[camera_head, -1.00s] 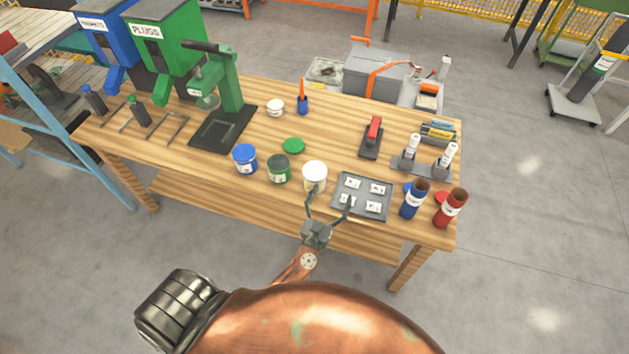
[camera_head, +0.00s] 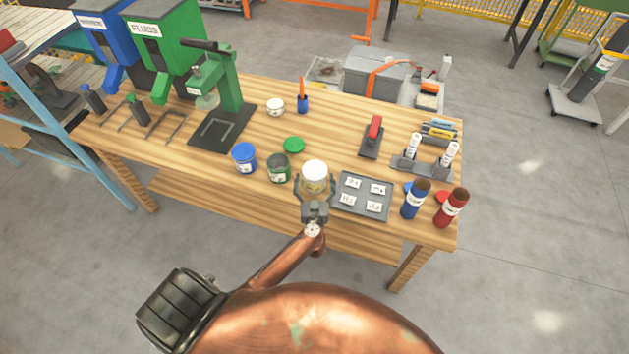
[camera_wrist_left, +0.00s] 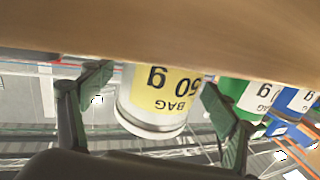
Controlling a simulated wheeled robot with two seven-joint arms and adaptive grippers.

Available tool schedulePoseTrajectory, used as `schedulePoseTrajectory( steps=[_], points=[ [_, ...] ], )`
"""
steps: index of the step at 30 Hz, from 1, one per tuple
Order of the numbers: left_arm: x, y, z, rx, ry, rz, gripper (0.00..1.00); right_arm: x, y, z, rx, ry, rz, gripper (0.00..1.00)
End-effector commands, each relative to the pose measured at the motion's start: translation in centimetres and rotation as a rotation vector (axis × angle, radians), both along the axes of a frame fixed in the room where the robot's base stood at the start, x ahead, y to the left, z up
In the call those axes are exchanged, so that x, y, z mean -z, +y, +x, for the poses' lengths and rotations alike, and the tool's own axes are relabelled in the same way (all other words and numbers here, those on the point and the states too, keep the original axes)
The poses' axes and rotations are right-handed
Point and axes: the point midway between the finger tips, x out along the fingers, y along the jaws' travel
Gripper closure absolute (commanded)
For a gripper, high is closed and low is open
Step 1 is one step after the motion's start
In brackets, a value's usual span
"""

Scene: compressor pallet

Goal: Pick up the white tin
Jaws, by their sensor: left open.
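The white tin (camera_head: 314,174) stands upright at the front of the wooden table (camera_head: 330,130). In the left wrist view the white tin (camera_wrist_left: 160,100) appears upside down, with a yellow label, between the two fingers. My left gripper (camera_head: 314,188) is open, with one finger on each side of the tin; in the wrist view my left gripper (camera_wrist_left: 155,98) shows gaps beside the tin. The front of the tin is partly hidden by the gripper in the head view. My right gripper is not in view.
A green tin (camera_head: 278,168) and a blue tin (camera_head: 244,158) stand just left of the white tin. A grey tray (camera_head: 337,203) with several white pieces lies close on the right. Blue (camera_head: 411,202) and red (camera_head: 448,212) cylinders stand further right.

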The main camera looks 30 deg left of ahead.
Motion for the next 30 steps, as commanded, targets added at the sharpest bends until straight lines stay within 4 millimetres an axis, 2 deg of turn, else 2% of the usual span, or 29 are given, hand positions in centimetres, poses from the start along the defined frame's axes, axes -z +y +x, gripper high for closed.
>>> schedulePoseTrajectory(
  steps=[8, 27, 30],
  points=[
    [-0.02, 0.20, 0.36, 0.000, -0.001, -0.001, 0.20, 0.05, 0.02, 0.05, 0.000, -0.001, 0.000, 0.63],
    [-0.02, 0.20, 0.33, 0.000, -0.001, -0.001, 0.63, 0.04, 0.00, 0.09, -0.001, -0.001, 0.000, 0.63],
    [-0.07, 0.21, 0.35, 0.000, -0.001, 0.000, 0.66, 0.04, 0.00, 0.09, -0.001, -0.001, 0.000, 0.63]
  ],
)
